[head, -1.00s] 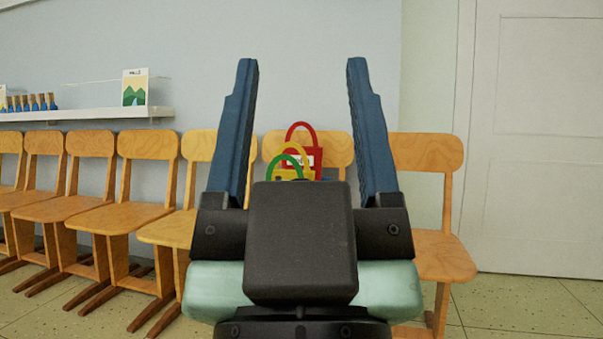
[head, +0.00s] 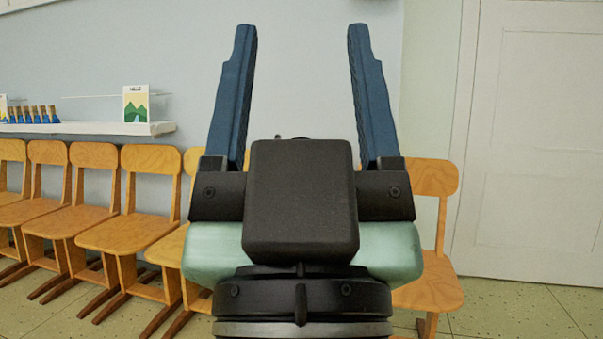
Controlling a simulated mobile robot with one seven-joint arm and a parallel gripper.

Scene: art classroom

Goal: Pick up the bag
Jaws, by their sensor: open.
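My gripper (head: 302,45) fills the middle of the head view. Its two blue fingers point up and stand wide apart, with only the pale wall between them. It holds nothing. No bag shows at this moment. The area behind the gripper's dark body and its pale green housing is hidden, including most of the chairs there.
A row of wooden chairs (head: 133,233) stands along the wall at the left. Another wooden chair (head: 433,178) shows at the right. A white shelf (head: 100,128) above holds a picture card (head: 136,104) and several small blue items. A white door (head: 540,150) is at the right.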

